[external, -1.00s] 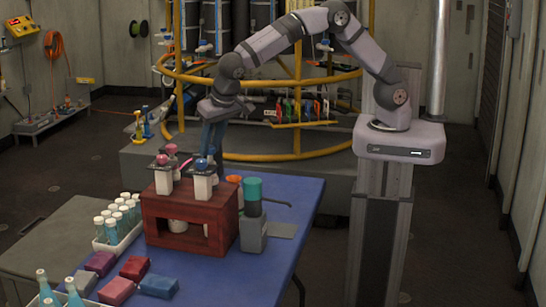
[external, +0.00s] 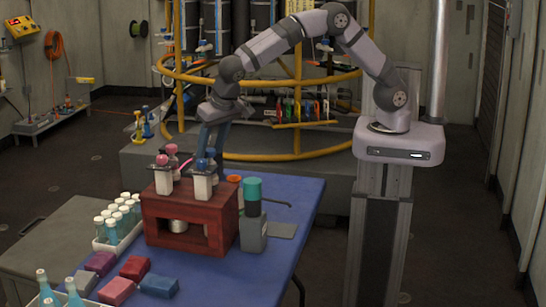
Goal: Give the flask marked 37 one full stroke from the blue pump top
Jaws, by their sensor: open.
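A dark red wooden stand (external: 168,205) is on the blue table. A blue pump top (external: 201,164) sits above a white block at the stand's right, with a second blue top (external: 211,152) just behind it. A pink pump top (external: 162,160) and a paler one behind it are at the stand's left. My gripper (external: 208,150) is open, pointing down behind and over the blue tops; whether it touches them I cannot tell. A pale vessel (external: 178,226) shows inside the stand. No number is legible, so I cannot identify flask 37.
A teal-capped dark bottle (external: 252,190) stands in a grey block right of the stand. A white rack (external: 106,245) of several vials is at left.

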